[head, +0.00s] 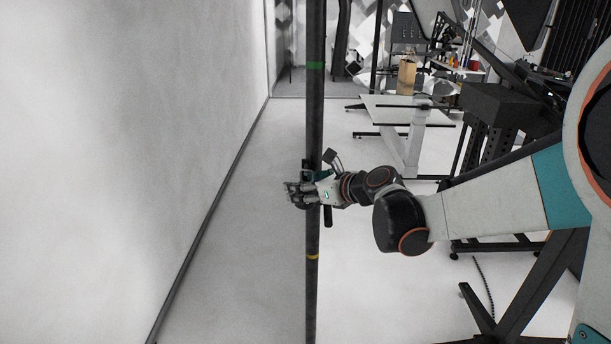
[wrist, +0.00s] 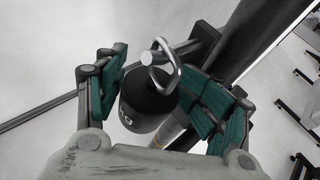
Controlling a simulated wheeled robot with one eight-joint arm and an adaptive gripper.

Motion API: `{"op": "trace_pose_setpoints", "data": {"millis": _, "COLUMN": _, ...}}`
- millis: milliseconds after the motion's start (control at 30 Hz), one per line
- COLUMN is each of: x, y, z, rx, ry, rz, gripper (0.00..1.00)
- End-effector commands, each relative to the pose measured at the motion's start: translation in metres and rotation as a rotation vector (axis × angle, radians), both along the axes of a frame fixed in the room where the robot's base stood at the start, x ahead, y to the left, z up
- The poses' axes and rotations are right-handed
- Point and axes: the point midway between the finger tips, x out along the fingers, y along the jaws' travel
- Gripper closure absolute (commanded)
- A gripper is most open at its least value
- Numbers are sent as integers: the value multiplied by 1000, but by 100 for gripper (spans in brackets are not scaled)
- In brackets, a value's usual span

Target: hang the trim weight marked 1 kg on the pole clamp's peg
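The black trim weight (wrist: 143,108) with a metal loop (wrist: 177,72) on top is between my gripper's fingers in the wrist view. Its marking shows only in part, ending in "G"; the number is hidden. The pole clamp (wrist: 207,36) is on the dark pole (wrist: 262,38), and its light peg (wrist: 178,50) points left. The peg's round end shows inside the loop, so the loop appears to be around the peg. My gripper (wrist: 158,95) has its teal fingers spread on both sides of the weight, apparently not squeezing it. In the head view my gripper (head: 299,194) is at the pole (head: 313,120).
The pole carries a green band (head: 314,65) above and a yellow band (head: 312,257) below my gripper. A plain wall (head: 130,130) stands at left. A white table (head: 395,107) and dark equipment are behind at right. The floor left of the pole is clear.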

Motion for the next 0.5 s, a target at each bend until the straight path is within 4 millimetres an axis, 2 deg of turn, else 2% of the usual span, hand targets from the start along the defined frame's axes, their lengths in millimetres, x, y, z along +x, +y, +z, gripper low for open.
{"op": "trace_pose_setpoints", "data": {"millis": 367, "x": -2, "y": -1, "z": -1, "rx": -3, "ry": 0, "rz": 1, "gripper": 31}}
{"op": "trace_pose_setpoints", "data": {"millis": 500, "x": -8, "y": -7, "z": 3, "rx": -2, "ry": 1, "rz": -1, "gripper": 31}}
